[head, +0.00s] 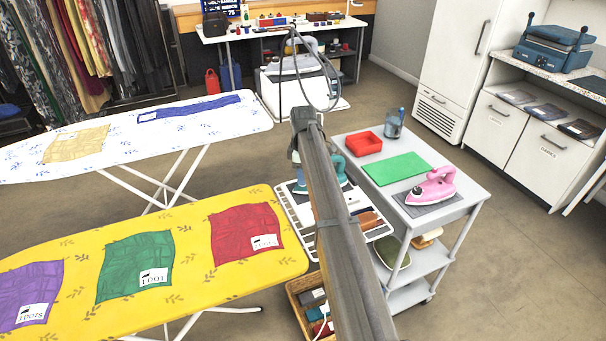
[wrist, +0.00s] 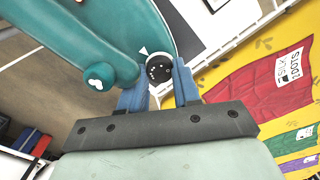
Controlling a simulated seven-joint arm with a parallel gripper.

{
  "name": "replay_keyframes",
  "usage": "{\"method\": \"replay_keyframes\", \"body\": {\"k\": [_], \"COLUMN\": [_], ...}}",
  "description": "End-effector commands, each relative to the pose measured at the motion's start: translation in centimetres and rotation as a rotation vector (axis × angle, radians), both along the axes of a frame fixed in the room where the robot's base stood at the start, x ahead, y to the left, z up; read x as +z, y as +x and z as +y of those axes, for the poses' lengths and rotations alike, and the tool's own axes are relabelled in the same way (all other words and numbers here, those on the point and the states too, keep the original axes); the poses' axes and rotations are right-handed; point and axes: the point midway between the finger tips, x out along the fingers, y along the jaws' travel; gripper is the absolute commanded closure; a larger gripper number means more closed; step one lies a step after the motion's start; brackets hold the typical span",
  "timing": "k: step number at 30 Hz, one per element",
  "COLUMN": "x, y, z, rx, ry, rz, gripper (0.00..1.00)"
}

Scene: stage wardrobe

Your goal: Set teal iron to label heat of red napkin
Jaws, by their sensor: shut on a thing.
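The teal iron (head: 336,180) stands on a white and grey stand behind my arm, which hides much of it. In the wrist view the teal iron (wrist: 100,40) fills the upper left. Its black dial (wrist: 159,68) carries white dots, and a white triangle marks the body beside it. My gripper (wrist: 160,86) is shut on the dial with its blue fingers either side. The red napkin (head: 240,228) lies on the yellow ironing board (head: 185,275).
Green (head: 130,262) and purple (head: 32,290) napkins share the yellow board. A wicker basket (head: 300,287) stands below my arm.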

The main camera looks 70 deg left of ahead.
Motion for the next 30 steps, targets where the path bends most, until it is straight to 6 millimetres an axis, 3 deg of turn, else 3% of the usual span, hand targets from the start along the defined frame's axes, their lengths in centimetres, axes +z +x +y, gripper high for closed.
{"method": "replay_keyframes", "body": {"k": [5, 6, 13, 23, 30], "x": [0.0, 0.0, 0.0, 0.4, 3.5], "y": [0.0, 0.0, 0.0, 0.0, 0.0], "z": [0.0, 0.0, 0.0, 0.0, 0.1], "rx": [0.001, 0.002, 0.002, 0.002, 0.002], "ry": [0.000, 0.000, 0.000, 0.000, 0.002], "rz": [0.000, 0.000, 0.000, 0.000, 0.000], "gripper": [0.99, 0.64, 0.42, 0.42, 0.42]}}
